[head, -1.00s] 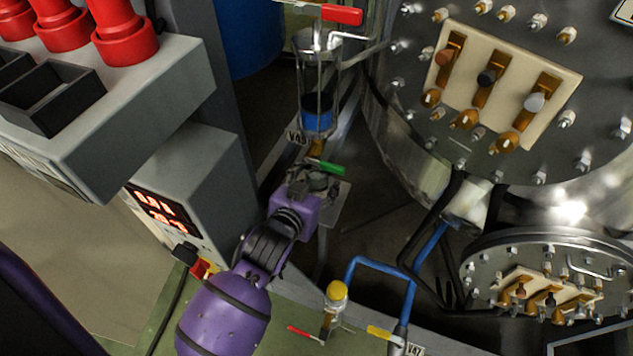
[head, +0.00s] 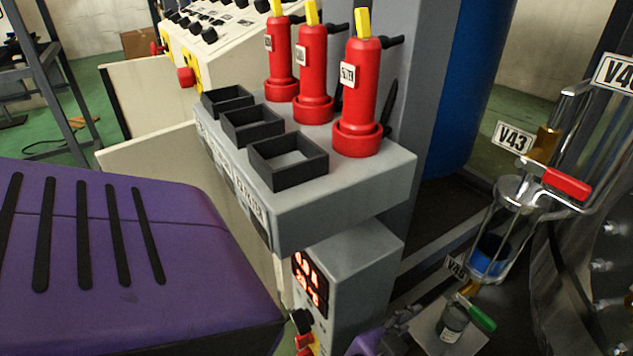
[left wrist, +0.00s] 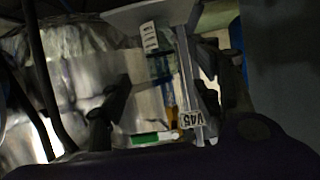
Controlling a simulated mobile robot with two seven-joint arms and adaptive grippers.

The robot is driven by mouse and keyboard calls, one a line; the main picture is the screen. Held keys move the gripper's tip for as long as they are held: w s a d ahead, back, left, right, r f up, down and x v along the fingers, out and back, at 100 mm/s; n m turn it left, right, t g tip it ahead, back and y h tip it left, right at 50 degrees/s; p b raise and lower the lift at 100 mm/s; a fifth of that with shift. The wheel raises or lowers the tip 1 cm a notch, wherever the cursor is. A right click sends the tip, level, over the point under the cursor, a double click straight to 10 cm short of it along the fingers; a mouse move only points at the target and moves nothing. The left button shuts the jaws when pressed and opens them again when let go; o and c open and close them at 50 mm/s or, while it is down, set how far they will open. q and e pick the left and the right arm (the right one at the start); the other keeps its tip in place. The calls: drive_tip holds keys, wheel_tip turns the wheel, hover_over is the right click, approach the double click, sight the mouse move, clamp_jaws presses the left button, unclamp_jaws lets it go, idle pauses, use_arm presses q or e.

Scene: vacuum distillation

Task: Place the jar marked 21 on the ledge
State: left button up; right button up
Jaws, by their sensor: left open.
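A small dark glass jar (head: 452,322) stands on a small metal plate (head: 428,327) below the green-handled valve, at the lower right of the head view. Its marking is too small to read there. My left gripper (head: 403,318) is just left of the jar, mostly cut off by the bottom edge. In the left wrist view my left gripper (left wrist: 160,98) is open, with its dark fingers apart. A pale label (left wrist: 149,37) shows beneath the plate in that upside-down view. A grey ledge (head: 345,200) spans the middle of the head view. My right gripper is out of view.
Several black square holders (head: 288,160) and red bottles (head: 358,95) with yellow tips stand on the ledge. A lit display box (head: 350,275) sits below it. The glass receiver (head: 495,235) and red-handled valve (head: 567,184) rise above the jar.

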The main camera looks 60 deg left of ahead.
use_arm(q)
drive_tip(key=s+a+f+g, duration=0.1)
drive_tip(key=s+f+g, duration=0.2)
drive_tip(key=s+f, duration=0.7)
drive_tip(key=s+a+f+g, duration=0.1)
drive_tip(key=s+f+g, duration=0.2)
drive_tip(key=s+f, duration=0.8)
drive_tip(key=s, duration=0.8)
drive_tip(key=shift+a+f, duration=0.2)
drive_tip(key=shift+a, duration=0.2)
